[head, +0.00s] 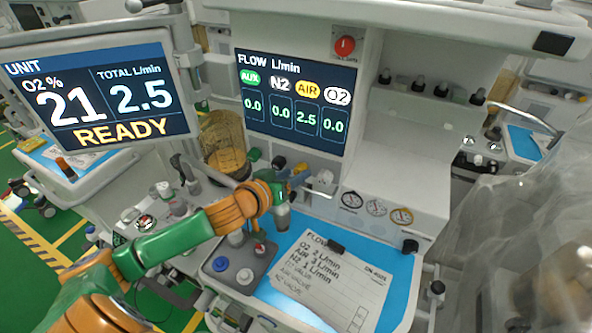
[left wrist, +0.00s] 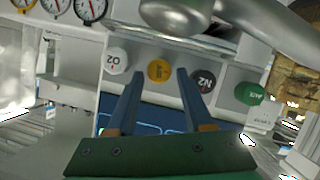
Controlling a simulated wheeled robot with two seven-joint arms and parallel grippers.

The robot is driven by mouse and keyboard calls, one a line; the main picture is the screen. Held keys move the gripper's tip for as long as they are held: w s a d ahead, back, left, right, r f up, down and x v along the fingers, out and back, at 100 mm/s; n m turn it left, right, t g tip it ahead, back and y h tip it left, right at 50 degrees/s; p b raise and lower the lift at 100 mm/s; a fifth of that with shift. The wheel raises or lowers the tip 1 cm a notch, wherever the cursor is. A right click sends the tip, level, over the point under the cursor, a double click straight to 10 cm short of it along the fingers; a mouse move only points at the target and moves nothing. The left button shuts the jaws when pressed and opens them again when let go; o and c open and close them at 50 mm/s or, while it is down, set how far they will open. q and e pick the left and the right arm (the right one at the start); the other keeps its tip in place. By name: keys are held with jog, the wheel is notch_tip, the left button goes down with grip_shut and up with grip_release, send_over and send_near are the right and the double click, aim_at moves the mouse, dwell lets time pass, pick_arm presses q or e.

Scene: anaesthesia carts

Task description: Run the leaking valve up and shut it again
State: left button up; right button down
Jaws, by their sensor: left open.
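The flow knobs sit in a row under the flow screen. In the left wrist view they are the white O2 knob (left wrist: 116,61), yellow AIR knob (left wrist: 158,70), black N2 knob (left wrist: 204,80) and green AUX knob (left wrist: 249,94). My left gripper (left wrist: 160,74) is open, its fingers pointing at the AIR knob, one on each side in the picture; contact cannot be told. In the head view my left gripper (head: 291,180) is at the knob row and partly hides it. The flow screen (head: 294,101) reads AIR 2.5 and the others 0.0. My right gripper is not in view.
The unit screen (head: 96,100) reads O2 21, total 2.5, READY. A flow card (head: 333,276) lies on the blue worktop (head: 399,290) below the knobs. Gauges (head: 376,208) sit right of the knobs. A grey block with small knobs (head: 237,268) stands left of the card.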

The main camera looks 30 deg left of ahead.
pick_arm(q)
jog(key=shift+w+d+f, duration=0.1)
jog(key=shift+w+f, duration=0.2)
jog(key=shift+w, duration=0.35)
grip_shut()
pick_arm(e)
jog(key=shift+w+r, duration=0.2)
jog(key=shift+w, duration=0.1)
pick_arm(q)
jog(key=shift+r, duration=0.1)
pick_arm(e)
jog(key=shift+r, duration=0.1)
